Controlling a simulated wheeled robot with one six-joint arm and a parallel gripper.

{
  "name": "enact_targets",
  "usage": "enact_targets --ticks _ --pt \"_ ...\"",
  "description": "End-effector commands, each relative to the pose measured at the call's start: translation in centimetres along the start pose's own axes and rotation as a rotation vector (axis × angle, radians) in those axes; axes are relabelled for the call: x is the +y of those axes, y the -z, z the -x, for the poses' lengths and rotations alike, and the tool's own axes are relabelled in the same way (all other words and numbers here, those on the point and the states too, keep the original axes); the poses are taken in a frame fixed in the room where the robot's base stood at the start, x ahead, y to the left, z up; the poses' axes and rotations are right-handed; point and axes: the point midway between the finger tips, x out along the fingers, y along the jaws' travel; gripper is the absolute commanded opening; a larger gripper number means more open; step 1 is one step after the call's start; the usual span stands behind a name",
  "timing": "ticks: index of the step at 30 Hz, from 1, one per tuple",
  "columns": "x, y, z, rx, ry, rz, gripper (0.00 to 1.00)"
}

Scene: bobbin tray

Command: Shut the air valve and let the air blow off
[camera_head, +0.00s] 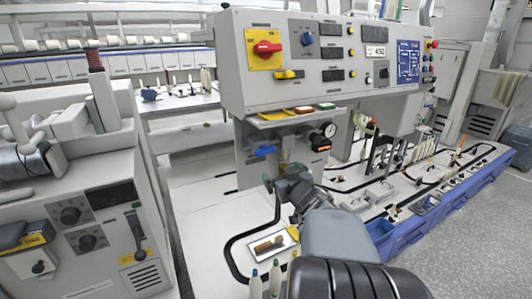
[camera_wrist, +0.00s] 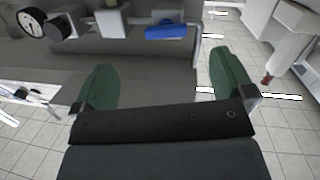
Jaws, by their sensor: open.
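The air valve has a blue handle (camera_head: 265,151) that lies roughly level on the grey panel under the control box. A round pressure gauge (camera_head: 329,130) with a black body under it sits to its right. My gripper (camera_head: 280,184) is just below and to the right of the handle, partly hidden by my arm. In the wrist view my gripper (camera_wrist: 160,60) is open and empty, with its green pads wide apart. The blue handle (camera_wrist: 166,31) shows beyond the gap between the pads, not touched. The gauge (camera_wrist: 31,22) is at that view's upper left.
The control box (camera_head: 330,65) with a red rotary switch (camera_head: 267,48) overhangs the valve. Small trays (camera_head: 300,109) sit on a ledge just above it. A white table (camera_head: 205,235) with a wooden brush (camera_head: 270,244) lies below. A grey machine (camera_head: 85,215) stands at left.

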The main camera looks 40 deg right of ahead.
Motion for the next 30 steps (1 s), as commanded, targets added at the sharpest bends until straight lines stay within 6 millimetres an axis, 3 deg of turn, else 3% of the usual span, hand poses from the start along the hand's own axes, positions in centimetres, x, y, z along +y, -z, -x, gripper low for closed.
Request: enact_targets --ticks 6,11,24,30 --pt "1.4 0.7 1.0 0.101 0.097 -0.011 1.00" --pt "1.3 0.9 0.3 0.123 0.128 -0.016 1.00" --pt "0.2 1.9 -7.7 0.124 0.132 -0.015 1.00" --pt "-0.2 2.3 -10.4 0.124 0.130 -0.015 1.00"
